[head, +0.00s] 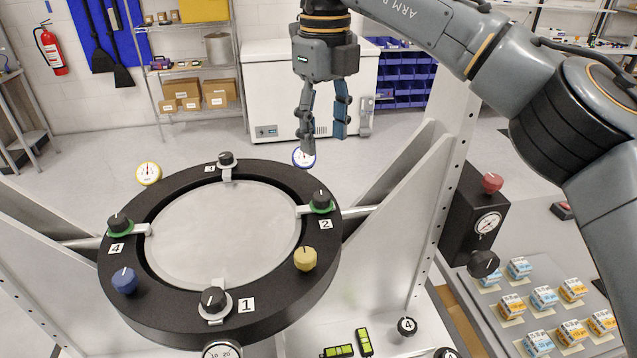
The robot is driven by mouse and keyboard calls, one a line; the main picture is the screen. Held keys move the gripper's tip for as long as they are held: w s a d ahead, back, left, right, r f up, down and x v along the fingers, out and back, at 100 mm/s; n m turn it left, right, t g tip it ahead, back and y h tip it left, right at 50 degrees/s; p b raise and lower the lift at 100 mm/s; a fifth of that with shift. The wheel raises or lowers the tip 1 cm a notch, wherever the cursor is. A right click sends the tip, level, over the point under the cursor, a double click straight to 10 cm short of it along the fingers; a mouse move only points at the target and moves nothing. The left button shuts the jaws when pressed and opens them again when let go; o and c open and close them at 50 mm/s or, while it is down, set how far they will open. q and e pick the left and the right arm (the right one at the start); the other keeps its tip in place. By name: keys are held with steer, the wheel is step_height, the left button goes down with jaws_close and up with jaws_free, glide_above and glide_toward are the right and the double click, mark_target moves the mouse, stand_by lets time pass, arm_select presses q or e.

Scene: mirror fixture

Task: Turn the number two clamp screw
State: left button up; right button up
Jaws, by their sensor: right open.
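The number two clamp screw (321,200) is a black knob with a white mark, on a green base at the right side of the black ring (150,313). Its label "2" (326,224) lies just below it. The ring surrounds a round grey mirror (222,235). Similar black knobs stand by label 1 (213,300), label 4 (119,223) and at the back (227,159). My right gripper (325,142) points down, open and empty, above and behind the number two screw, apart from it. My left gripper is not in view.
A yellow knob (305,258) and a blue knob (125,280) sit on the ring. A slanted white frame plate (415,190) rises at the right. Beyond it are a black box with a gauge (487,223) and several small boxes (544,298). A white freezer (268,88) stands behind.

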mark_target(322, 196)
steer(key=f, duration=0.3)
steer(key=shift+s+d+f+p, duration=0.2)
steer(key=shift+f+p, duration=0.2)
step_height(322, 196, down, 2)
steer(key=shift+w+a+f, duration=0.1)
steer(key=shift+w+a, duration=0.05)
step_height(322, 196, down, 5)
steer(key=shift+w+a+r+p, duration=0.15)
steer(key=shift+p, duration=0.7)
steer(key=shift+f, duration=0.35)
steer(key=shift+c, duration=0.8)
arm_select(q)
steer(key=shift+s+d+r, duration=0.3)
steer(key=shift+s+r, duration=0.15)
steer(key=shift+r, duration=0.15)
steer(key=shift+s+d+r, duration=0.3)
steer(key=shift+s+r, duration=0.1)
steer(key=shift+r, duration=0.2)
arm_select(e)
jaws_close()
